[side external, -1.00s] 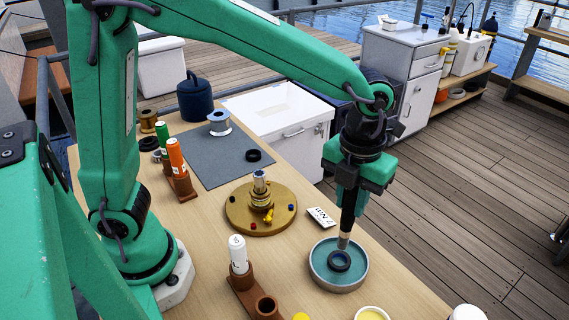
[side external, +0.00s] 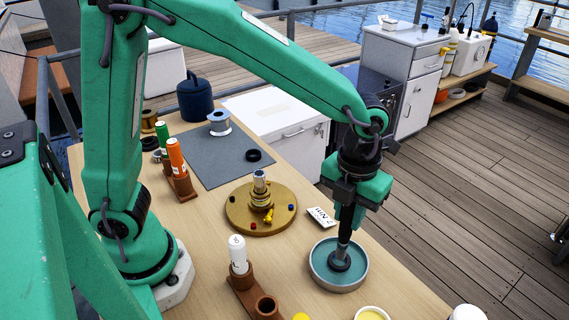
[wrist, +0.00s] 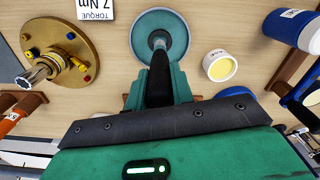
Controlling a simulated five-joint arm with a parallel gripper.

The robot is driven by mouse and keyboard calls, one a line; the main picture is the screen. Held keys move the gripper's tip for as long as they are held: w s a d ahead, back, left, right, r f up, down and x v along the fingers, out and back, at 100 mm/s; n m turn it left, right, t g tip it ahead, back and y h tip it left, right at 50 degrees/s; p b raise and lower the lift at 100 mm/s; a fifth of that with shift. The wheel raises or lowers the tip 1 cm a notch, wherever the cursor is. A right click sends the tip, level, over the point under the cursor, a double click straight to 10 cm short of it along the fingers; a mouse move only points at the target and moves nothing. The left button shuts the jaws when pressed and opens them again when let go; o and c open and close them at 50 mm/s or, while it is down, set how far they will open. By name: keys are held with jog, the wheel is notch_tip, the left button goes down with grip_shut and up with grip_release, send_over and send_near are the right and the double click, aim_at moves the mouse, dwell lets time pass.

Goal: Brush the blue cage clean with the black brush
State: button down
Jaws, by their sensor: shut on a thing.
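My gripper (side external: 347,210) is shut on the black brush (side external: 345,224), which points nearly straight down with its light metal collar (side external: 342,250) below the jaws. The brush tip is down inside a round teal dish (side external: 318,268), over a small dark ring (side external: 339,264) that may be the blue cage. The tip covers much of the ring, and I cannot tell whether it touches. In the wrist view the brush handle (wrist: 159,80) runs from my gripper (wrist: 159,98) up to the teal dish (wrist: 181,32).
A brass disc (side external: 240,222) with a shaft and small coloured pieces stands left of the dish. A "7 Nm" card (side external: 322,216) lies between. A holder with a white tube (side external: 238,254) and a yellow-filled cup (side external: 371,314) are nearby.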

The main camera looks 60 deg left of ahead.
aim_at(347, 224)
jog(key=shift+f, duration=0.1)
dwell(0.5)
jog(key=shift+f, duration=1.45)
dwell(1.9)
jog(key=shift+r, duration=2.5)
